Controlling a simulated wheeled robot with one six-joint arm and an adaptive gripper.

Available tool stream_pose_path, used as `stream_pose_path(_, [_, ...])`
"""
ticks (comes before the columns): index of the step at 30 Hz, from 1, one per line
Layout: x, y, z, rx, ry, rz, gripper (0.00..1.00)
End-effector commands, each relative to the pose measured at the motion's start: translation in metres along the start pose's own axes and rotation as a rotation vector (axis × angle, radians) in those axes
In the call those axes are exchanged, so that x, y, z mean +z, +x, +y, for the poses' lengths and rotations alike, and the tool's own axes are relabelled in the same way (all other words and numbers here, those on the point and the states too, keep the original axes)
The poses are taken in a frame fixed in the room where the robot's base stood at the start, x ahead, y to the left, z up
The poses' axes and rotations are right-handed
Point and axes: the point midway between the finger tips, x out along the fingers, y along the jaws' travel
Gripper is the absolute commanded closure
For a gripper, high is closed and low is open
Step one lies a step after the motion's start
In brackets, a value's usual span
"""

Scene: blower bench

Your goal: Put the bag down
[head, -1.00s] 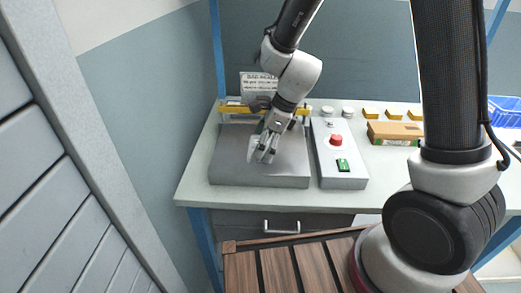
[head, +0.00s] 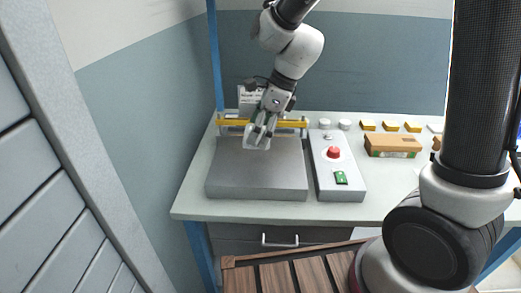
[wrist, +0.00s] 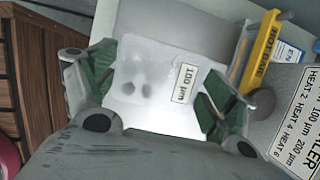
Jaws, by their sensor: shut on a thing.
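A clear bag (head: 257,141) with a "100 µm" label hangs at my gripper (head: 262,127), over the back part of the grey plate (head: 255,175) near the yellow bar (head: 290,123). In the wrist view the bag (wrist: 150,85) is between the green-padded fingers of my gripper (wrist: 157,92), with two dark round spots showing through it. My gripper is shut on the bag. Whether the bag touches the plate I cannot tell.
A control box (head: 338,182) with a red button (head: 333,152) and a green switch stands right of the plate. A sign (wrist: 297,115) stands behind the yellow bar.

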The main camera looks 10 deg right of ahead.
Motion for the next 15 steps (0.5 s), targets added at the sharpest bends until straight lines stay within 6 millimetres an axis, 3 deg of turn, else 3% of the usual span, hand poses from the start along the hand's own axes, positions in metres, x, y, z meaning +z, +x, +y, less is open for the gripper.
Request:
stream_pose_path(3, [0.0,0.001,0.001,0.002,0.002,0.001,0.45])
stream_pose_path(9, [-0.015,0.035,0.001,0.004,0.004,0.004,0.45])
stream_pose_path(15, [-0.023,0.056,0.001,0.001,0.003,0.002,0.45])
